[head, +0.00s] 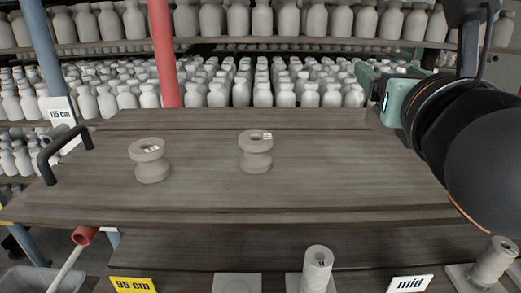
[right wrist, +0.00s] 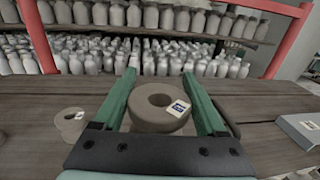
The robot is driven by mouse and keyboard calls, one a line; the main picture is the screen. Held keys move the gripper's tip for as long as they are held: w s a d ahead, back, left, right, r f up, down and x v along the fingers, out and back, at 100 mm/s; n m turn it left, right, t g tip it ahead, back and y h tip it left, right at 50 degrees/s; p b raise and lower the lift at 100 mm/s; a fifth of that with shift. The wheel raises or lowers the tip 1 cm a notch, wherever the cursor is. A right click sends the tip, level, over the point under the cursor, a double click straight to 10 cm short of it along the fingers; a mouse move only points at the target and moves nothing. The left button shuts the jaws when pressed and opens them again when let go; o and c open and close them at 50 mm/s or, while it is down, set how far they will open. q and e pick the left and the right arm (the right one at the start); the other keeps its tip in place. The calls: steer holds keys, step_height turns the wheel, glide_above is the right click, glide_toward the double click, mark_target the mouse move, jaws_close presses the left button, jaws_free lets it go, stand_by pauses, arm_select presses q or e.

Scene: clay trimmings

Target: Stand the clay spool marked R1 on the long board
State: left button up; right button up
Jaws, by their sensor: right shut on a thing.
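My right gripper (head: 374,84) is at the right end of the long board (head: 320,150) in the head view. In the right wrist view, its green fingers (right wrist: 166,98) are shut on a grey-brown clay spool (right wrist: 150,115) with a round hole and a small white and blue label on top. The label's writing is too small to read, and I cannot tell whether this spool touches the board. The head view does not clearly show it. Two other spools stand upright on the board, one at the left (head: 150,165) and one in the middle (head: 256,155). My left gripper is not in view.
Shelves of white bottles (head: 262,92) stand behind the board. A red post (head: 163,50) rises at its back edge and a black handle (head: 62,155) at its left end. The board's right half looks clear.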

steer(key=w+f+b, duration=0.1)
steer(key=w+f, duration=0.2)
steer(key=w, duration=0.1)
steer(key=w+f+b, duration=0.1)
steer(key=w+f, duration=0.2)
steer(key=w, duration=0.2)
steer(key=w+d+f+b, duration=0.1)
steer(key=w+f, duration=0.2)
steer(key=w, duration=0.1)
steer(key=shift+w+f, duration=0.1)
steer(key=shift+w, duration=0.3)
steer(key=f, duration=0.3)
steer(key=shift+w+f, duration=0.1)
steer(key=shift+w, duration=0.2)
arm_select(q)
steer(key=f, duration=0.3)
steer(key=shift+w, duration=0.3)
arm_select(e)
steer(key=shift+f, duration=0.2)
